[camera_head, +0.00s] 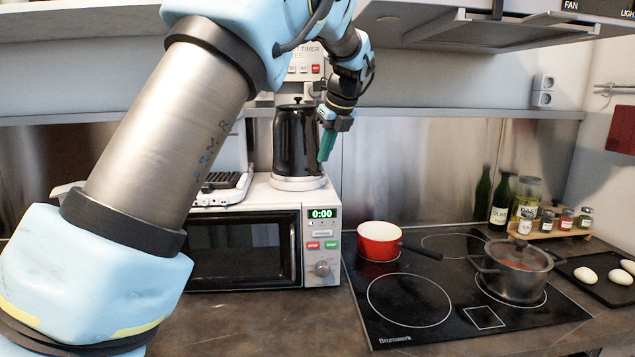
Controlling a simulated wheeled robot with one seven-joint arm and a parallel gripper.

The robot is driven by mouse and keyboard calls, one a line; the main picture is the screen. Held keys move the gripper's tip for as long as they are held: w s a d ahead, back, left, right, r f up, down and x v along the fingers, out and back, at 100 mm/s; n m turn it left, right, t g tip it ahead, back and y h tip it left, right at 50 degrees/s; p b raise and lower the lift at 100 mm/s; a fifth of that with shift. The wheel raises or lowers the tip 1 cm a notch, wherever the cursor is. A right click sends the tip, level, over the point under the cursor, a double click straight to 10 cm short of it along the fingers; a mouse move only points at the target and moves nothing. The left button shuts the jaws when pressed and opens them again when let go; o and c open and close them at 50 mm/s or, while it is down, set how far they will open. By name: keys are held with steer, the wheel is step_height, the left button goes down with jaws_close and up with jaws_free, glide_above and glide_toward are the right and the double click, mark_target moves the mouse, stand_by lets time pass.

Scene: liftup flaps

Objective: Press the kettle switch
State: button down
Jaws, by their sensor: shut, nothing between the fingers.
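A black kettle (290,143) stands upright on a white base (297,182) on top of the microwave. My gripper (322,157) is shut and empty, with its green fingers pointing down at the kettle's right side. The fingers overlap the kettle's right edge in the picture, just above the base. I cannot tell whether they touch it. The kettle's switch is not distinguishable; the handle side is partly hidden by my gripper.
The microwave (246,225) shows 0:00. A waffle-maker-like appliance (225,183) is left of the kettle, partly behind my arm. A red saucepan (379,238) and lidded pot (515,268) stand on the black cooktop (410,325). A hood (490,30) hangs overhead at right.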

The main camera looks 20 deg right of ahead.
mark_target(320, 175)
steer(key=shift+b+x, duration=0.85)
steer(key=shift+x, duration=0.75)
steer(key=shift+a+f+b, duration=0.1)
steer(key=shift+f+b, duration=0.35)
steer(key=shift+f, duration=0.5)
steer(key=shift+r, duration=0.2)
steer(key=shift+s+r, duration=0.1)
steer(key=shift+s, duration=0.05)
steer(key=shift+s+d+r+p, duration=0.2)
steer(key=shift+s+p, duration=0.15)
steer(key=shift+s, duration=0.2)
steer(key=shift+s+d+r+p, duration=0.1)
steer(key=shift+s+r+p, duration=0.2)
steer(key=shift+s, duration=0.5)
steer(key=shift+f, duration=0.1)
